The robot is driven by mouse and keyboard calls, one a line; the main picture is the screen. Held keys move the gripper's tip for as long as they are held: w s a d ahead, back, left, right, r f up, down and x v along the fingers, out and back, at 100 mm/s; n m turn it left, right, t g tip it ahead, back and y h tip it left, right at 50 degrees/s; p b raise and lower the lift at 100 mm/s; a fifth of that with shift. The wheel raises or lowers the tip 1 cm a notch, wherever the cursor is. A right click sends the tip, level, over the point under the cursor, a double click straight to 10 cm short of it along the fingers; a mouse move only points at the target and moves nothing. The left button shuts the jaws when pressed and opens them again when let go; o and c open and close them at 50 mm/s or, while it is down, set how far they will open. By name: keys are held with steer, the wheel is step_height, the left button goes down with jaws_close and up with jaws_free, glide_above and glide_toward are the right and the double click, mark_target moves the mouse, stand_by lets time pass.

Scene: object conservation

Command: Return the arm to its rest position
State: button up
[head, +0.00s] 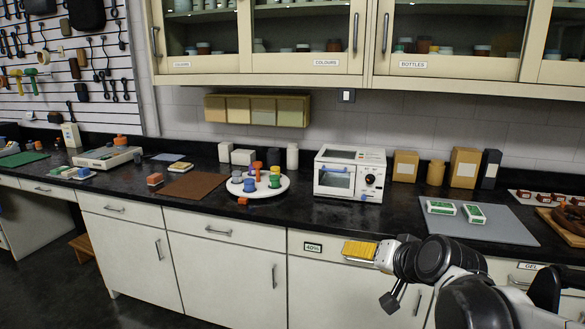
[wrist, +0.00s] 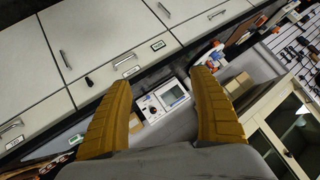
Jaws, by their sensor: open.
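My gripper (head: 361,250) has yellow ribbed fingers and is at the lower right of the head view, in front of the cabinet doors and below the counter edge. In the wrist view its two fingers (wrist: 160,115) are spread wide apart. Nothing is between them; the counter and a white oven show in the background through the gap. My arm reaches in from the lower right corner of the head view, bent at the dark joints. It looks apart from the cabinet fronts, but the exact distance cannot be told.
The black counter (head: 310,222) runs across behind the gripper. On it stand a white oven (head: 349,176), a round white tray (head: 284,188) with coloured pieces, a brown mat (head: 200,187) and a grey mat (head: 500,226) with two green-and-white boxes. Dark floor (head: 60,290) is open at left.

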steer(key=s+d+f+n+g+h, duration=0.1)
steer(key=s+f, duration=0.2)
steer(key=s, duration=0.7)
steer(key=s+d+f+n+g+h, duration=0.1)
steer(key=s+f+n+g, duration=0.1)
steer(key=s, duration=0.9)
steer(key=shift+f+n+g+h, duration=0.3)
steer(key=shift+f, duration=0.1)
steer(key=shift+w, duration=0.1)
stand_by(1.1)
